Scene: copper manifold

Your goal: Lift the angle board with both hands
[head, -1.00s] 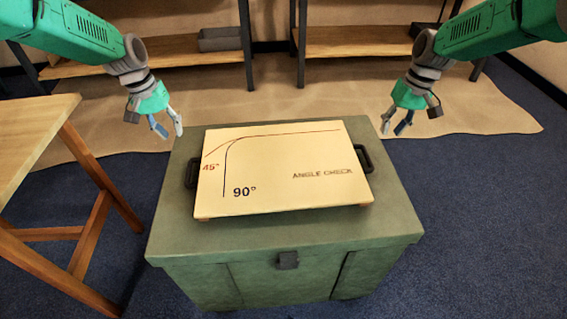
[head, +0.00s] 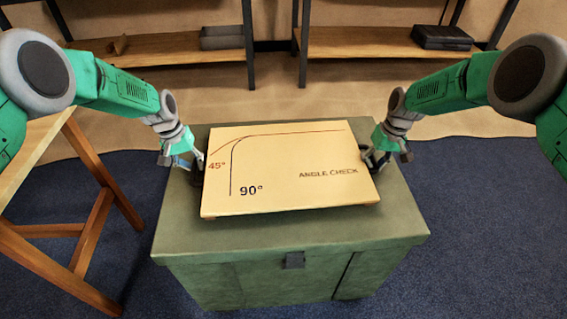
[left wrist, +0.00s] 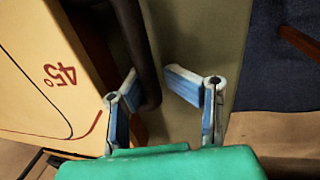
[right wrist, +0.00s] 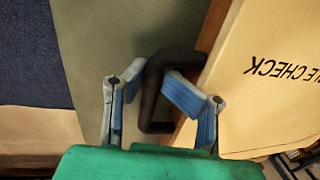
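The angle board (head: 285,172) is a pale wooden panel marked "45°", "90°" and "ANGLE CHECK". It rests on the green chest (head: 290,235), with a black handle on each short side. My left gripper (head: 187,163) is at the board's left side. In the left wrist view its blue-padded fingers (left wrist: 160,95) are spread, with the left handle (left wrist: 140,50) between them. My right gripper (head: 378,160) is at the right side. In the right wrist view its fingers (right wrist: 155,110) are apart on either side of the right handle (right wrist: 153,90). Contact cannot be told.
A wooden table (head: 40,150) stands at the left, apart from the chest. Shelves with a grey bin (head: 222,37) and a black case (head: 441,37) stand at the back. The chest's front lid strip is bare, with a latch (head: 294,260) below.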

